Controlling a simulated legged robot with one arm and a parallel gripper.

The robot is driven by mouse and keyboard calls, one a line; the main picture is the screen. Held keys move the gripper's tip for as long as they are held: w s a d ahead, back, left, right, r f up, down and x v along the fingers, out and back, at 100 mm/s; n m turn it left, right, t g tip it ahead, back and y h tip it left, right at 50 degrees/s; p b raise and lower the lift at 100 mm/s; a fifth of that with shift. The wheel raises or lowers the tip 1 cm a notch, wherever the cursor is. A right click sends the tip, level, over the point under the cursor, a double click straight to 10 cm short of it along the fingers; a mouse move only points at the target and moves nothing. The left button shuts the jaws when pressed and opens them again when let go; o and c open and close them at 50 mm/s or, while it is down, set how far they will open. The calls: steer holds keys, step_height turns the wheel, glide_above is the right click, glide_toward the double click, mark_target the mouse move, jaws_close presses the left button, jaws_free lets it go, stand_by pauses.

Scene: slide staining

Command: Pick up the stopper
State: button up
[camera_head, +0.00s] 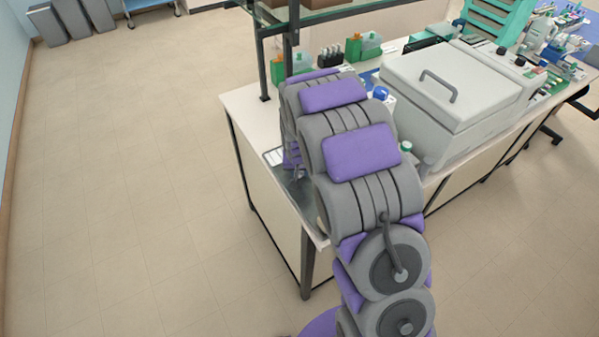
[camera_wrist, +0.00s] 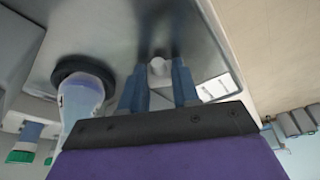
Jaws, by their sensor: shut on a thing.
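The stopper (camera_wrist: 158,68) is a small whitish piece in the wrist view, seen between the fingertips of my gripper (camera_wrist: 159,76). The two blue fingers are closed on its sides. The stopper's far end is hard to make out against the shiny grey surface behind it.
A clear, bluish vessel with a dark ring (camera_wrist: 82,74) stands close left of the fingers in the wrist view. A green-capped bottle (camera_wrist: 22,154) is farther left. In the head view a large lidded grey machine (camera_head: 455,88) stands right of my arm on the bench.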

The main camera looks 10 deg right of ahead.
steer(key=shift+d, duration=0.15)
steer(key=shift+c, duration=0.6)
steer(key=shift+r, duration=0.1)
